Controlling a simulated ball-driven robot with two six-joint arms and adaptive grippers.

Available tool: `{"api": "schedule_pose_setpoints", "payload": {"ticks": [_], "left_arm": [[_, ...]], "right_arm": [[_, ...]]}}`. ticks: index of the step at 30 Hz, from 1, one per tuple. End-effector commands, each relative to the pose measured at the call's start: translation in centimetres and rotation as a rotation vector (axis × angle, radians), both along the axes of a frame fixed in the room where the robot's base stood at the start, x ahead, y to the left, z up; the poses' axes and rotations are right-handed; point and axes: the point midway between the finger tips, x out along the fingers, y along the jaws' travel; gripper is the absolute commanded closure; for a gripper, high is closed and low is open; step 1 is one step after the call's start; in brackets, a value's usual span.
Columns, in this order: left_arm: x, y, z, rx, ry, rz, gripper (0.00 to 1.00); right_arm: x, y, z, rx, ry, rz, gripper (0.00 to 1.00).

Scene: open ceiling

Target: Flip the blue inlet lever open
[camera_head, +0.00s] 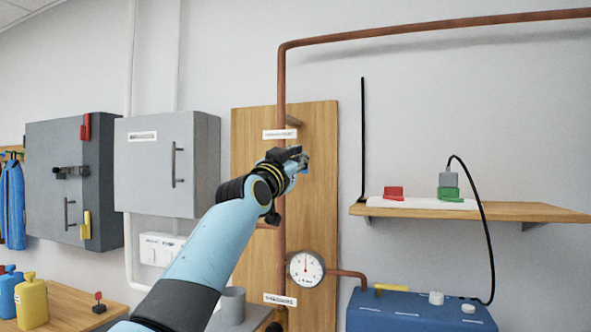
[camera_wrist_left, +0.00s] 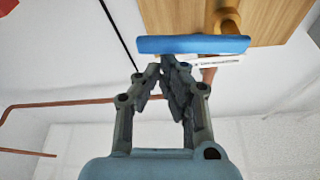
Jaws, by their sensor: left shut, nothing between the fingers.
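The blue inlet lever (camera_wrist_left: 193,45) shows in the left wrist view as a flat blue bar lying across the upper part of the picture. It sits in front of a brass-coloured fitting (camera_wrist_left: 228,20). My left gripper (camera_head: 300,160) is shut and empty in front of the wooden board. In the left wrist view its fingertips (camera_wrist_left: 166,62) are at the lower edge of the blue bar; I cannot tell whether they touch it. My right gripper is not in view.
The copper pipe (camera_head: 281,80) runs down the wooden board (camera_head: 320,215). A shelf (camera_head: 520,212) is at right. Grey cabinets (camera_head: 150,175) hang at left.

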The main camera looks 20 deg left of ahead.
Motion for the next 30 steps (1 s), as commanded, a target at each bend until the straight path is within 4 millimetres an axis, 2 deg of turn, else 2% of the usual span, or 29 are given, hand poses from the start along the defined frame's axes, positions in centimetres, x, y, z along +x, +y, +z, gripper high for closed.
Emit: {"api": "schedule_pose_setpoints", "payload": {"ticks": [1, 3, 13, 21, 30], "left_arm": [[0.0, 0.0, -1.2, 0.026, -0.004, 0.000, 1.00], [0.0, -0.1, -1.7, 0.073, -0.004, 0.000, 1.00], [0.1, 0.0, -3.6, 0.349, -0.012, 0.001, 1.00], [0.1, 0.5, -5.1, 0.607, -0.020, 0.000, 1.00], [0.1, 1.6, -6.5, 0.891, -0.028, 0.000, 1.00]], "right_arm": [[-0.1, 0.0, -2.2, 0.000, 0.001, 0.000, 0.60], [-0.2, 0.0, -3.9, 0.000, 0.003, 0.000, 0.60], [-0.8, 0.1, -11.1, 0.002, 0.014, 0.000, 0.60], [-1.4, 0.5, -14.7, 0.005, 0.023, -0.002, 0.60], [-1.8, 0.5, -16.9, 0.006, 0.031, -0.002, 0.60]]}}
